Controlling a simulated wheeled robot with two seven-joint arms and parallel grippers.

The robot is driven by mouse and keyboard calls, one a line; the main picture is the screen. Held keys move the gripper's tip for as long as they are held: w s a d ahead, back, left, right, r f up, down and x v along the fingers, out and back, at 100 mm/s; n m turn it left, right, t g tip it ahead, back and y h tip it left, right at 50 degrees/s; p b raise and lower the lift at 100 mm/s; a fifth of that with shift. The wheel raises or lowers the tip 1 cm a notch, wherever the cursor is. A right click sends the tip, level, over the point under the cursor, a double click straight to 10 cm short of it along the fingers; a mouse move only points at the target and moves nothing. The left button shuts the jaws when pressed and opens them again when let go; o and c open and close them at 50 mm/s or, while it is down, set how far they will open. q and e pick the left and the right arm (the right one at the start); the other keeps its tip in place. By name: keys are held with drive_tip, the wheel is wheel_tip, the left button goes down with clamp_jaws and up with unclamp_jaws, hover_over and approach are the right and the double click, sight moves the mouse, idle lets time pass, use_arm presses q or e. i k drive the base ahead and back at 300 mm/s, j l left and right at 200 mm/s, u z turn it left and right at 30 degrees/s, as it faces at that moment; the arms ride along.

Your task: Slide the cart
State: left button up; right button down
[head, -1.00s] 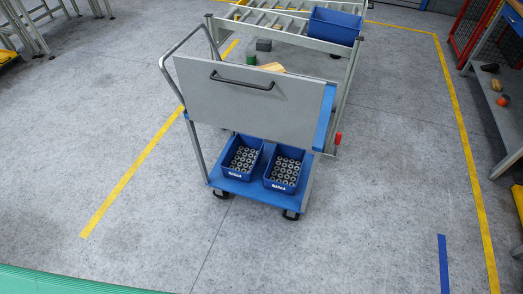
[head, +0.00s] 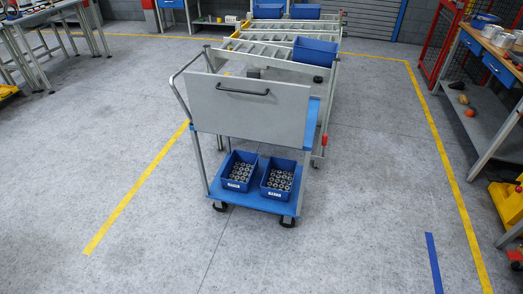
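The cart (head: 260,208) stands upright on its wheels in the middle of the head view. It has a blue lower shelf, a grey panel (head: 249,113) with a dark handle (head: 242,92), and a grey tube push bar (head: 186,75) on its left. Two blue bins, the left bin (head: 239,171) and the right bin (head: 279,179), sit side by side on the lower shelf and hold several metal rings. The cart stands close in front of a roller rack; whether they touch is hidden. Neither of my grippers is in view.
A grey roller rack (head: 273,51) with blue bins (head: 315,52) stands behind the cart. A workbench (head: 486,100) is on the right, tables on the far left. Yellow floor lines (head: 140,190) and a blue strip (head: 433,262) mark the floor. Floor in front is clear.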

sight(291, 209)
drive_tip(key=i+j, duration=0.25)
drive_tip(key=i, duration=0.3)
drive_tip(key=i+j+z, duration=0.1)
drive_tip(key=i+j, duration=0.2)
drive_tip(key=i, duration=0.2)
